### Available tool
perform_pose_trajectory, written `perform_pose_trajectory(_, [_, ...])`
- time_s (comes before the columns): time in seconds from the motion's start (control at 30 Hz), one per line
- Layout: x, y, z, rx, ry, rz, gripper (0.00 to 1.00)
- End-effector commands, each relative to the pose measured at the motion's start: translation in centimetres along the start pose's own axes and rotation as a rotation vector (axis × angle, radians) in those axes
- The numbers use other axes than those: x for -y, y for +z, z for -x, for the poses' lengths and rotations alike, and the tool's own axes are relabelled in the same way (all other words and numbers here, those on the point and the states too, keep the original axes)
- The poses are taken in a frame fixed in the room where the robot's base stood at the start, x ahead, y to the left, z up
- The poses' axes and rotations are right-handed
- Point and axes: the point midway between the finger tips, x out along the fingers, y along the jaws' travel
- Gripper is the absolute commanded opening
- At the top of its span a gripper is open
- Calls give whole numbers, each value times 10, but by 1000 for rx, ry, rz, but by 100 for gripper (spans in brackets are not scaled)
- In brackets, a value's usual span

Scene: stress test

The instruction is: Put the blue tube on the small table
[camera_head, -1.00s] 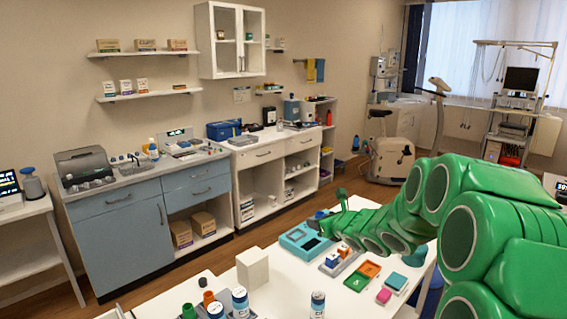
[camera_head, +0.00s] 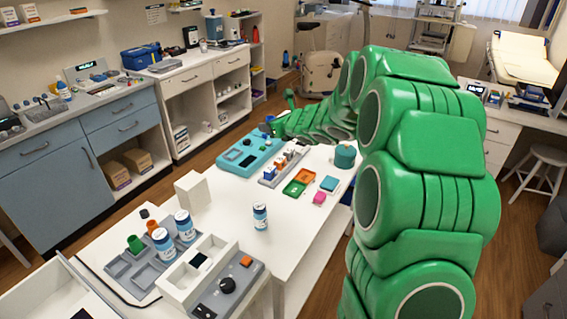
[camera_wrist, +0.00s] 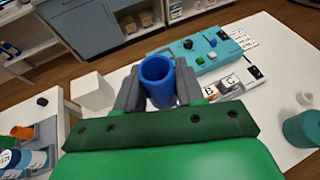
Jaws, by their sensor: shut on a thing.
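The blue tube (camera_wrist: 157,80) is upright between the two grey fingers of my gripper (camera_wrist: 158,88) in the wrist view, with its open round end facing the camera. My gripper is shut on it. In the head view my gripper (camera_head: 270,127) is at the far end of my green arm, by the teal tray, and the tube is too small to make out clearly. A white table (camera_head: 240,225) stands in front of me, and it also shows in the wrist view (camera_wrist: 262,100). The tube's lower end is hidden.
Blue cabinets (camera_head: 45,175) stand at left. A stool (camera_head: 541,165) stands at right.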

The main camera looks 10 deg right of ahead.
Motion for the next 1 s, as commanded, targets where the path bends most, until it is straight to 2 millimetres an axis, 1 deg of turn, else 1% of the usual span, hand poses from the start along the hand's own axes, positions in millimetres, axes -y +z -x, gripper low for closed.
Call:
perform_pose_trajectory(0.03, [10,-5,-4,-2,8,3,9])
perform_pose_trajectory(0.17, [28,-16,-10,-1,40,12,9])
perform_pose_trajectory(0.37, [60,-39,-16,1,78,24,9])
perform_pose_trajectory(0.57, [93,-72,-16,3,111,35,9])
perform_pose_trajectory(0.8, [131,-120,-11,2,136,40,9])
perform_pose_trajectory(0.9, [143,-136,-8,4,143,45,9])
perform_pose_trajectory(1.0, [150,-149,-5,3,150,45,9])
